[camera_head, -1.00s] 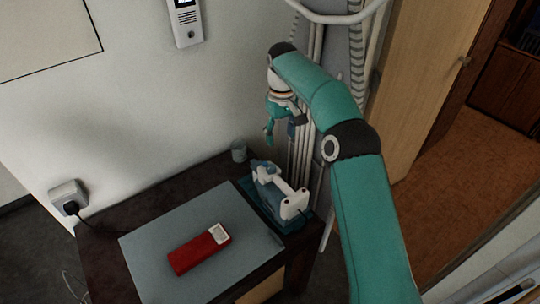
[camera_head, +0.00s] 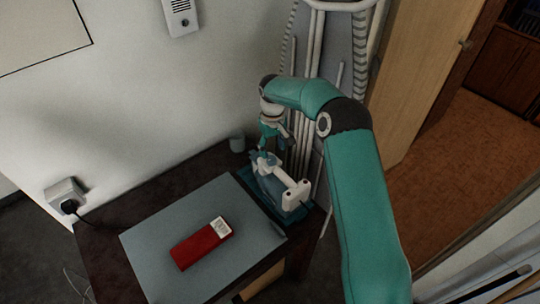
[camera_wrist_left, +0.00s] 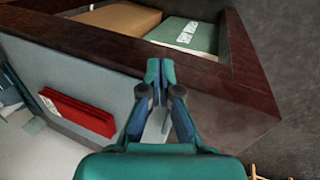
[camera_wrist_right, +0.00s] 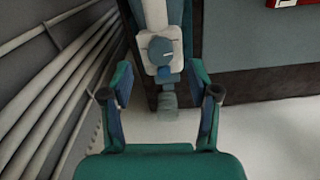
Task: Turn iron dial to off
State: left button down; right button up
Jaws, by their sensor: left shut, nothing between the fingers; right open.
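The iron (camera_head: 286,189), white with blue parts, stands on a dark teal rest (camera_head: 249,180) at the back right of the table. In the right wrist view its round grey-blue dial (camera_wrist_right: 160,48) with a small pale mark shows on the white body. My right gripper (camera_head: 266,146) is over the back end of the iron, pointing down. In the right wrist view its fingers (camera_wrist_right: 161,78) are open, with the iron and dial seen ahead between them; I cannot tell any contact. My left gripper (camera_wrist_left: 160,66) is shut and empty, over the table's edge, away from the iron.
A red box (camera_head: 201,245) lies on a grey mat (camera_head: 150,240). White pipes (camera_head: 314,100) rise close beside my right gripper. A wall socket (camera_head: 66,195) with a plug is at left. An open compartment (camera_wrist_left: 207,64) holds a green item.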

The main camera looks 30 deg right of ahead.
aim_at(272, 159)
jog(key=shift+f+p, duration=0.45)
jog(key=shift+f, duration=1.85)
jog(key=c, duration=1.1)
jog(key=shift+a, duration=0.5)
jog(key=shift+c, duration=0.3)
jog(key=shift+d, duration=0.45)
grip_shut()
